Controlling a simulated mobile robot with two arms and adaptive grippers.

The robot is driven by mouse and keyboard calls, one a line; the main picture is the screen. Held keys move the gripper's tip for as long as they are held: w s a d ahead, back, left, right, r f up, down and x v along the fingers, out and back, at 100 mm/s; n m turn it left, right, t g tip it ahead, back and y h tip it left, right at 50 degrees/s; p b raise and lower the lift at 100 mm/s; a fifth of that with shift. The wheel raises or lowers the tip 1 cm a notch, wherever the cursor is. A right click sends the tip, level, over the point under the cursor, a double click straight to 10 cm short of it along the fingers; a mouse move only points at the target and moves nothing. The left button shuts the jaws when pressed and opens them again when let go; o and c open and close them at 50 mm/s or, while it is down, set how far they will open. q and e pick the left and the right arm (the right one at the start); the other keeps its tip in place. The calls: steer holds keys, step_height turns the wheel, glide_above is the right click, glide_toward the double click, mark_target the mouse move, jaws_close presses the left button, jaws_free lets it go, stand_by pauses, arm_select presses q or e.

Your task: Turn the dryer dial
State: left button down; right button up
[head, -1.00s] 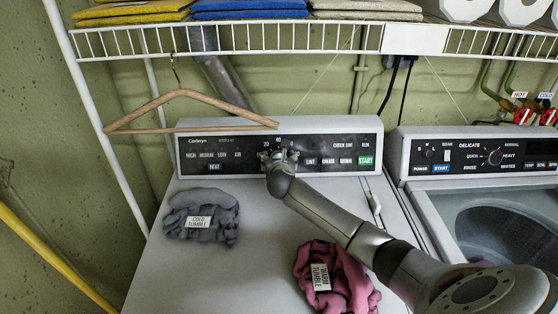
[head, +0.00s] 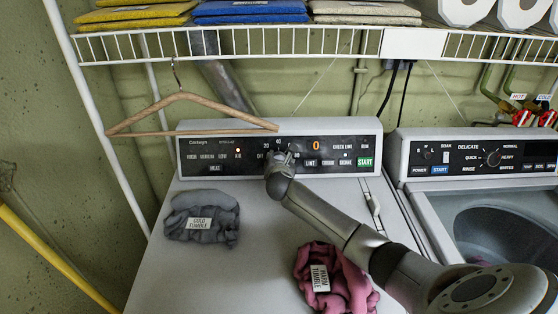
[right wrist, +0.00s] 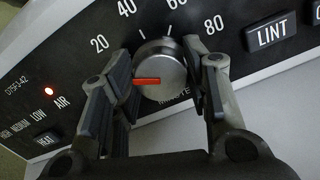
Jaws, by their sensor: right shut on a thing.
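The dryer (head: 165,262) has a black control panel with a silver round dial (right wrist: 172,66) in the middle of its 20, 40, 80 scale. My right gripper (head: 281,157) reaches the panel from the lower right and hides most of the dial in the head view. In the right wrist view its fingers sit on both sides of the dial and are shut on it. The dial's red mark (right wrist: 147,81) points left, below the 20. An orange 0 (head: 316,146) glows on the panel, and the AIR light (right wrist: 49,91) is lit red. My left gripper is not in view.
A grey cloth (head: 215,210) labelled cold tumble and a pink cloth (head: 348,268) labelled warm tumble lie on the dryer top. A wooden hanger (head: 200,98) hangs from the wire shelf (head: 290,44) above the panel. A washer (head: 424,196) stands to the right.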

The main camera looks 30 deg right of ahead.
steer(key=shift+m+p, duration=0.35)
steer(key=shift+m, duration=2.05)
steer(key=o, duration=1)
steer(key=shift+d, duration=0.1)
steer(key=shift+s, duration=0.1)
steer(key=v, duration=1.2)
